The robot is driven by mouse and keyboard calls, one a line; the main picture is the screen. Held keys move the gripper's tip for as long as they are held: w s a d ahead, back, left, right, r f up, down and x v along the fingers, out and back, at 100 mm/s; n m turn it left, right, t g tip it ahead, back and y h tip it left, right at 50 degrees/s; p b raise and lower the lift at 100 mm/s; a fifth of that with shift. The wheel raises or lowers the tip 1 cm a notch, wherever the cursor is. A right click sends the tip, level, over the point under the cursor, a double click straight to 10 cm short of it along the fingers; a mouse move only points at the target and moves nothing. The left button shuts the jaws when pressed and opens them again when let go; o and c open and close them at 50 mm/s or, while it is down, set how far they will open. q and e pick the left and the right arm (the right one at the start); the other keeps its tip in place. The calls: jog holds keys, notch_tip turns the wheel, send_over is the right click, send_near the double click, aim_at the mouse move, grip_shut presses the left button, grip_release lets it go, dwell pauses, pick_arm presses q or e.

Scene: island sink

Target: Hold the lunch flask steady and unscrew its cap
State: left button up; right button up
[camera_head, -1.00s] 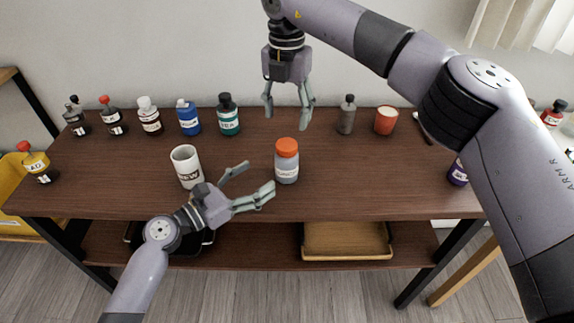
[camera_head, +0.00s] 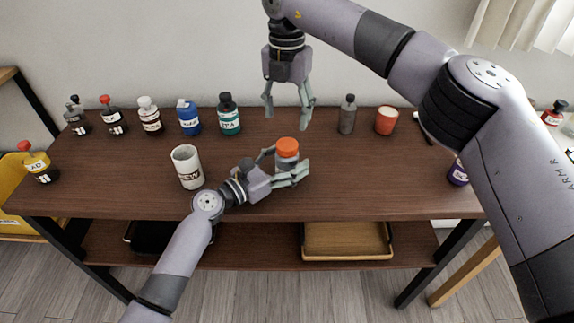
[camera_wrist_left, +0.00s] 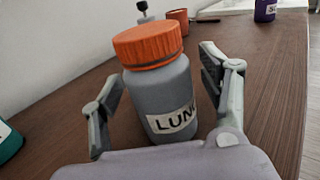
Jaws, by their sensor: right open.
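The lunch flask (camera_head: 287,150) stands upright on the brown table, grey with an orange cap (camera_head: 287,146). In the left wrist view the flask (camera_wrist_left: 160,98) shows part of a white label, and its ribbed cap (camera_wrist_left: 148,46) is seated on top. My left gripper (camera_head: 288,162) is open around the flask's body, one finger on each side. Gaps show between both fingers and the flask in the wrist view. My right gripper (camera_head: 288,112) is open and empty, pointing down above and beyond the flask in the head view.
A white mug (camera_head: 187,168) stands left of the flask. Several bottles line the back left, including a green one (camera_head: 229,120). A grey bottle (camera_head: 347,115) and an orange cup (camera_head: 386,121) stand at the back right.

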pick_arm(q)
grip_shut()
dwell(0.8)
